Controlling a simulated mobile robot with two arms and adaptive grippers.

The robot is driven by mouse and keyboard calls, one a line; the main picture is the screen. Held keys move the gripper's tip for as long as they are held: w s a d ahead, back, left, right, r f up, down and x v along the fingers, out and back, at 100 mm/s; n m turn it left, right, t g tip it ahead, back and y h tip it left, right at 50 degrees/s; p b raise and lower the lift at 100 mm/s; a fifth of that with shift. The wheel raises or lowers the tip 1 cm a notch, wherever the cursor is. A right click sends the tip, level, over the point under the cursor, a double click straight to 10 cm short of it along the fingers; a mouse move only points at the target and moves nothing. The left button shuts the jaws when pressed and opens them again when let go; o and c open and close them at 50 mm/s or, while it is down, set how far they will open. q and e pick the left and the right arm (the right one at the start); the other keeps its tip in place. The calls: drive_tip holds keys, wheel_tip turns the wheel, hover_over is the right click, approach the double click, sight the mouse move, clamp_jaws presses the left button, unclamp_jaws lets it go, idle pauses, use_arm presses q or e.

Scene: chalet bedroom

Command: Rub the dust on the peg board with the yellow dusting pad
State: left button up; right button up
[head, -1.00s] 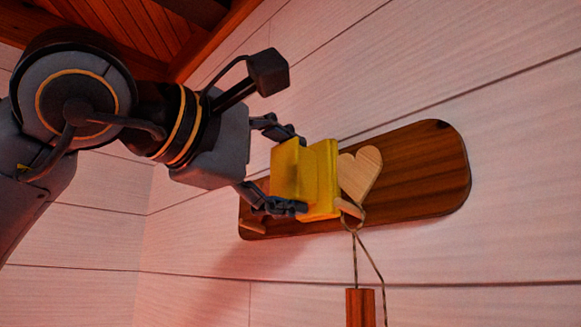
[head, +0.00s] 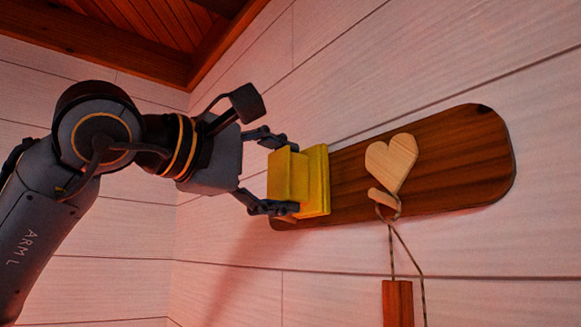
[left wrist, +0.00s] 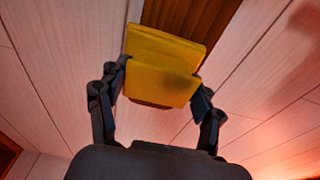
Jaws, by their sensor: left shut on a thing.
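The peg board (head: 455,155) is a dark brown wooden plank with rounded corners on the white plank wall. A pale wooden heart (head: 391,162) and a peg (head: 383,198) are on it. My left gripper (head: 277,175) is shut on the yellow dusting pad (head: 315,180). The pad is at the board's left end and covers part of it; whether it touches the board I cannot tell. In the left wrist view the pad (left wrist: 162,67) sits between the fingers, with the board (left wrist: 190,15) behind it. No dust is clearly visible. My right gripper is not in view.
A cord (head: 408,245) loops over the peg and holds a reddish wooden piece (head: 397,303) below the board. The wooden ceiling (head: 150,35) is at upper left. The wall (head: 440,60) above the board is bare.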

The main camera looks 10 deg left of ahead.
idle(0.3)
use_arm(q)
drive_tip(key=shift+b+v, duration=0.3)
drive_tip(key=shift+v, duration=0.6)
drive_tip(key=shift+a+v, duration=0.15)
drive_tip(key=shift+v, duration=0.85)
drive_tip(key=shift+a+v, duration=0.2)
drive_tip(key=shift+v, duration=0.8)
drive_tip(key=shift+w, duration=0.2)
drive_tip(key=v, duration=0.3)
drive_tip(key=shift+w+a, duration=0.1)
drive_tip(key=shift+a, duration=0.1)
